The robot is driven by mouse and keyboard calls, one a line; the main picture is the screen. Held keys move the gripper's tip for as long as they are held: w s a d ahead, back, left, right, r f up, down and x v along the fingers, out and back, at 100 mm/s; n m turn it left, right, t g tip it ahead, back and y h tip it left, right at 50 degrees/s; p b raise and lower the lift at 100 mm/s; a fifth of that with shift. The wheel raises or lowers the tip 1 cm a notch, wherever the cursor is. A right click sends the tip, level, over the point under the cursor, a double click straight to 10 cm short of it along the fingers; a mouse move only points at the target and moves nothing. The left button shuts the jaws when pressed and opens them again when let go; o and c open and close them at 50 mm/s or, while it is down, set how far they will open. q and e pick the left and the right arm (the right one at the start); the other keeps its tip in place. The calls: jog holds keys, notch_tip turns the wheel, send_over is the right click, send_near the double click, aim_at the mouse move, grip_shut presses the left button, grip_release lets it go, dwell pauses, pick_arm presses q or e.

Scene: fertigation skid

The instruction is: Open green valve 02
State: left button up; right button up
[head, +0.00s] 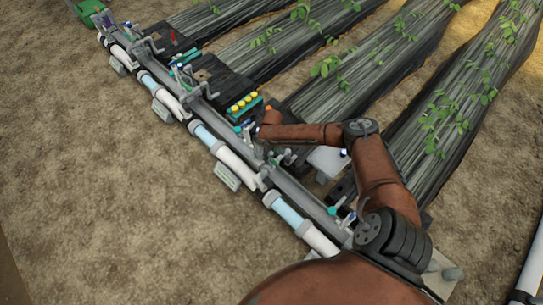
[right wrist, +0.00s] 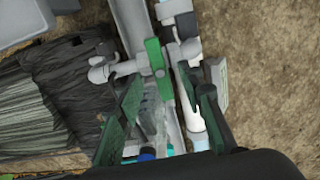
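In the right wrist view a green valve handle (right wrist: 155,56) sits on a grey valve body, just beyond my right gripper (right wrist: 161,90). The gripper's two fingers are spread apart, with the pipework visible between them and nothing clearly held. I cannot tell whether a finger touches the valve. In the head view my right gripper (head: 268,156) is over the middle of the pipe line, small and partly hidden by its arm. Another teal-green handle (head: 336,205) stands nearer along the rail. No valve number is readable. My left gripper is not in view.
The grey rail and white-and-blue pipe (head: 215,145) run diagonally from top left to bottom right. A rack of yellow-capped bottles (head: 244,104) stands beyond it. A white box (head: 328,160) is right of my gripper. Covered plant rows fill the top; bare soil lies left.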

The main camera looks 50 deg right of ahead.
aim_at(272, 160)
jog(key=shift+f+b, duration=0.85)
jog(key=shift+f, duration=1.45)
jog(key=shift+r, duration=0.1)
jog(key=shift+c, duration=0.7)
grip_shut()
